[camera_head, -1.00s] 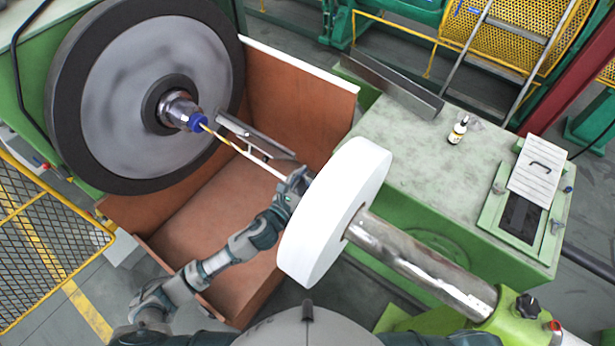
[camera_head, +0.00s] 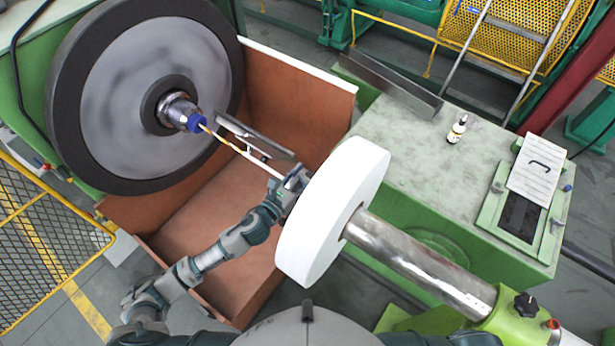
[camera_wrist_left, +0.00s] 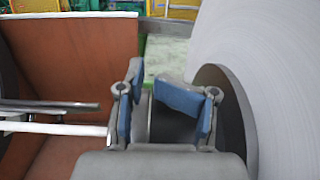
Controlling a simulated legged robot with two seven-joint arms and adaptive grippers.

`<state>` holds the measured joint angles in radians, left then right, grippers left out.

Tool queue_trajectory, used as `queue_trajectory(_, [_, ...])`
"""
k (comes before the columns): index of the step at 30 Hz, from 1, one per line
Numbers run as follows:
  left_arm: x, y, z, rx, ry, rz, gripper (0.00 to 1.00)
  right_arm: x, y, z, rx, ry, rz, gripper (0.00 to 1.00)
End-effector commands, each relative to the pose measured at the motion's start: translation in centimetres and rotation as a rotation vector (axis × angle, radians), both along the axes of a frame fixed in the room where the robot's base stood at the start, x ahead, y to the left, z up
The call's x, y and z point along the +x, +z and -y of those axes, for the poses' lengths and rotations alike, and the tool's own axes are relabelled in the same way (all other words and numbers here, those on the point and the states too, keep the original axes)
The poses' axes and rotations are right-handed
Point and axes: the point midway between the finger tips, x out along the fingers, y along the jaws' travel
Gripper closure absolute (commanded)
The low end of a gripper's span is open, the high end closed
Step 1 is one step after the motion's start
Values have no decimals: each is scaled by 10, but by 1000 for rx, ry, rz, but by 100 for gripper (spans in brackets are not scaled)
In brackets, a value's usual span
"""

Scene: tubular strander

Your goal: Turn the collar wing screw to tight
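My left gripper (camera_head: 297,181) is at the left face of the white reel (camera_head: 335,212), close to its centre. In the left wrist view, the left gripper (camera_wrist_left: 160,105) has its two blue-padded fingers spread apart. A dark rounded part (camera_wrist_left: 172,124) shows between and behind the fingers; I cannot tell whether it is the collar or whether the fingers touch it. I cannot make out a wing screw there. The steel shaft (camera_head: 410,258) comes out of the reel's right side. My right gripper is not in view.
A pale rod (camera_head: 262,165) runs from the blue-tipped spindle (camera_head: 195,122) of the big grey wheel (camera_head: 150,80) towards my left gripper. A brown trough (camera_head: 205,215) lies below. A black knob (camera_head: 527,305) sits on the green shaft support. A bottle (camera_head: 457,130) stands on the green cabinet.

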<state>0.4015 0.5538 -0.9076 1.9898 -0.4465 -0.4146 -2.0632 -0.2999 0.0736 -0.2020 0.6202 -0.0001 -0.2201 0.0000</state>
Motion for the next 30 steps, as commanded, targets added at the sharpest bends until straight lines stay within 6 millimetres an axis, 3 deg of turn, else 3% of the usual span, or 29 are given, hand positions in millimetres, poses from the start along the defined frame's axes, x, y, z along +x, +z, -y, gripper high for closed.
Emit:
queue_trajectory(12, [21,0,-30,3,6,1,67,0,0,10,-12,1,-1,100])
queue_trajectory(30, [48,0,-67,3,6,1,67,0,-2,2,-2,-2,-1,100])
